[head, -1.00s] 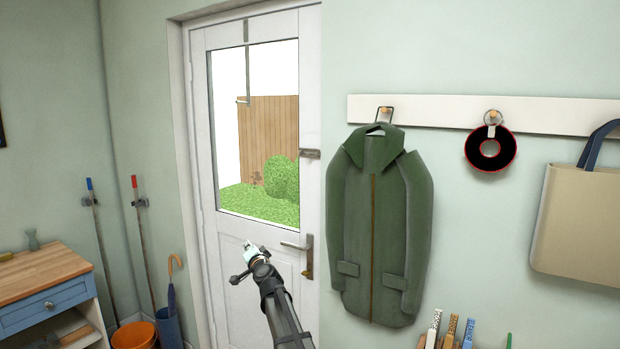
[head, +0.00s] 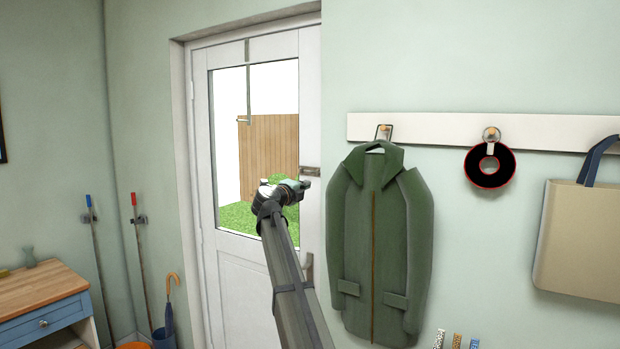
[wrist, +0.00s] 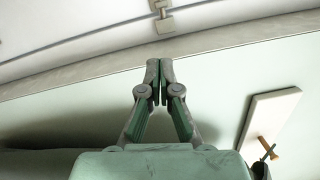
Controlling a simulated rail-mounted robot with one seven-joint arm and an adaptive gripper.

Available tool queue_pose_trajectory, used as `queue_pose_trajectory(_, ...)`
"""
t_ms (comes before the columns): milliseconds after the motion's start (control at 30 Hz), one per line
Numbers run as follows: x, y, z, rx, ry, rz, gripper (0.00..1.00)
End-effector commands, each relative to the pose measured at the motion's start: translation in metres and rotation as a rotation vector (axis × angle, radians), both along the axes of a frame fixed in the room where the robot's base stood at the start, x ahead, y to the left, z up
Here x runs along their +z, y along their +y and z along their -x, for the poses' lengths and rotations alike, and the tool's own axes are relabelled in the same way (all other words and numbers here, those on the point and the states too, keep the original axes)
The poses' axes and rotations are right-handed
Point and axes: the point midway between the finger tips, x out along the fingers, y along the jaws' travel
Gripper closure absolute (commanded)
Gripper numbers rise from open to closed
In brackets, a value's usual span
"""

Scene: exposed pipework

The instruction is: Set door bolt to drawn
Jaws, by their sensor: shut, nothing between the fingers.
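The white door (head: 228,290) stands closed in its frame. A small metal door bolt (head: 310,171) sits at the door's right edge, above the lever handle (head: 308,265). In the wrist view a metal fitting, apparently this bolt (wrist: 164,20), shows at the top centre, beyond my fingertips. I cannot tell the bolt's position. My gripper (head: 304,185) is just below the bolt in the head view. In the wrist view my gripper (wrist: 160,72) has its fingers together with nothing between them, and a gap shows between the tips and the fitting.
A green coat (head: 375,240) hangs right of the door from a white peg rail (head: 440,128). A black ring (head: 490,166) and a beige bag (head: 582,240) hang farther right. A thin vertical rod (head: 248,80) shows at the door's glass. A wooden-topped cabinet (head: 38,290) stands left.

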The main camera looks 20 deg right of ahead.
Motion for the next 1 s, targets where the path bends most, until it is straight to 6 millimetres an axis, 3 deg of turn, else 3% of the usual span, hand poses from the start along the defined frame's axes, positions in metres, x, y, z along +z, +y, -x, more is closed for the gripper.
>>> queue_pose_trajectory(533,0.003,-0.012,-0.011,0.002,-0.001,0.003,1.00)
queue_pose_trajectory(1000,0.009,-0.077,-0.062,0.001,0.000,0.003,1.00)
